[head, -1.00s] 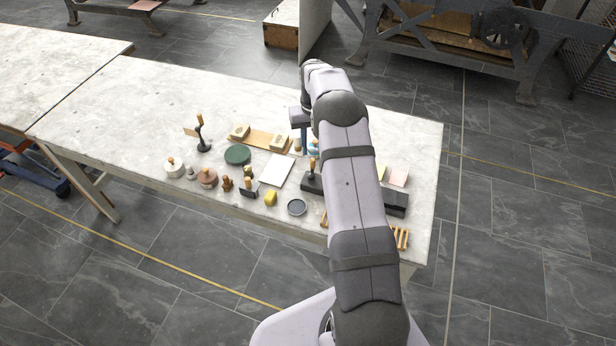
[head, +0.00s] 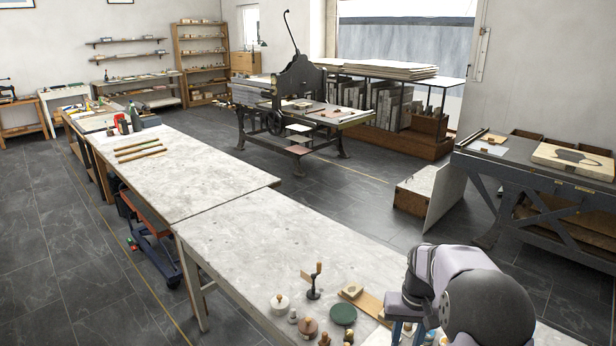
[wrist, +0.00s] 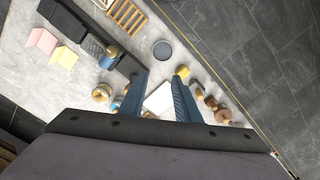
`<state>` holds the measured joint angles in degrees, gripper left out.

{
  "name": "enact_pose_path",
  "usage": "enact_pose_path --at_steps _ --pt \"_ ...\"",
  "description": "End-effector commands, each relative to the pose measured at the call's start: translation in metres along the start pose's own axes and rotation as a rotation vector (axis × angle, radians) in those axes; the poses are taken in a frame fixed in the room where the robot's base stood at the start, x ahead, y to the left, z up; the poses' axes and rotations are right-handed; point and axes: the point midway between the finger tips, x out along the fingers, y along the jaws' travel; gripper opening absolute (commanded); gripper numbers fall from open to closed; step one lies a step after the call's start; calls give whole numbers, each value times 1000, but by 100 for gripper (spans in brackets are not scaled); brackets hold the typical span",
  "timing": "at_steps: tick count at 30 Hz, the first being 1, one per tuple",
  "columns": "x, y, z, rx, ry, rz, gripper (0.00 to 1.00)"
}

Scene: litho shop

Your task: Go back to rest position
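My gripper (wrist: 160,76) is open in the wrist view. Its two blue fingers stand apart with nothing held between them. Below them lies the stone-topped table (wrist: 70,82) with small tools on it, and a white sheet (wrist: 159,98) shows through the gap. In the head view my arm is at the bottom right, over the near table (head: 250,240). Only part of the blue fingers shows there, at the bottom edge.
Under the gripper are a round dark dish (wrist: 162,49), a yellow block (wrist: 183,71), a slatted wooden rack (wrist: 127,17) and pink and yellow pads. A handled tool (head: 316,282) stands by a green disc (head: 343,314).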

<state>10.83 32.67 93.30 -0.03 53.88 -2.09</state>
Motion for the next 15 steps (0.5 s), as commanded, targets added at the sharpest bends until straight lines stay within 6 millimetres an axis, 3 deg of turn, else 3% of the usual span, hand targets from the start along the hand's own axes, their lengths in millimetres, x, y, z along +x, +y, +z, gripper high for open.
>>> enact_pose_path --at_steps 7,15 --pt "-24 -34 93 -68 3 0 30" --pt "-22 -48 190 -126 2 0 30"
